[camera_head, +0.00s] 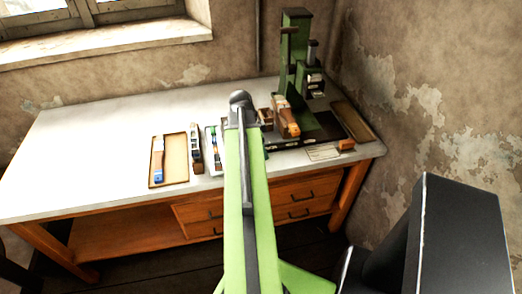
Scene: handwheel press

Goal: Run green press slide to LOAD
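The green press (296,50) stands at the back right of the table, against the corner. A dark block with a silver cylinder (313,50) sits on the right of its column, perhaps its slide. A dark green plate and a wooden-brown block (286,122) are at its foot. I cannot make out the handwheel or a LOAD mark. My lime-green arm reaches up the middle of the view to a grey rounded joint, left of the press and apart from it in the picture. My gripper cannot be made out beyond that joint.
The white tabletop (90,150) is bare on its left side. A shallow tan tray (169,181) with a blue-handled brush, and narrow holders of tools (196,150), lie left of my arm. A pale card (322,153) lies near the front right edge. Walls close off the back and right.

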